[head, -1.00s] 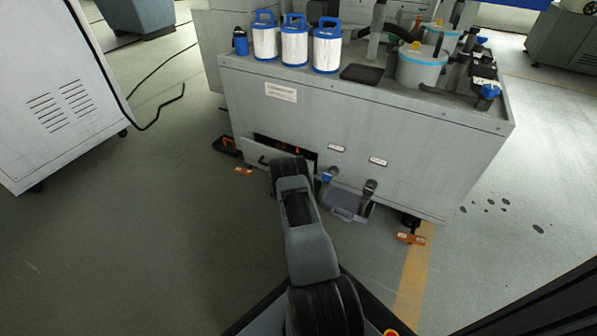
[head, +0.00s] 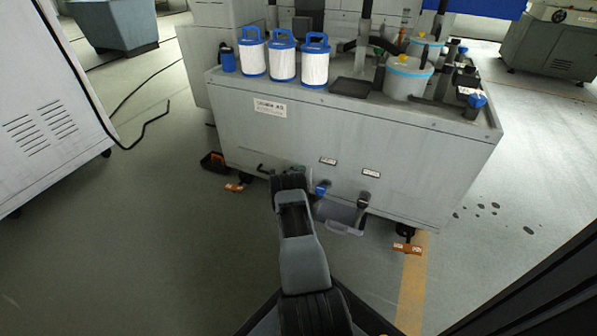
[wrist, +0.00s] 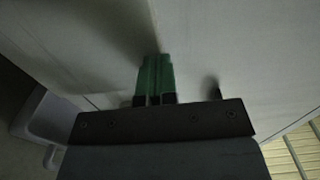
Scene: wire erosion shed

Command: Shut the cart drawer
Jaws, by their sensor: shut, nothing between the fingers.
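The cart (head: 330,130) is a long grey cabinet with its drawer low on the front, left of centre. The drawer front (head: 250,161) now looks about level with the cart's face, and no dark opening shows above it. Its dark handle (head: 263,169) shows just left of my arm. My arm hides much of the drawer and my gripper in the head view. In the wrist view my gripper (wrist: 157,62) has its green fingers together and empty, pointing at a pale grey panel (wrist: 215,40). They are at or very close to it; I cannot tell contact.
White filter cartridges (head: 283,62) and a lidded bucket (head: 408,77) stand on the cart top. A grey tray (head: 338,217) sits low, right of my arm. Orange floor brackets (head: 407,248) lie by the cart's feet.

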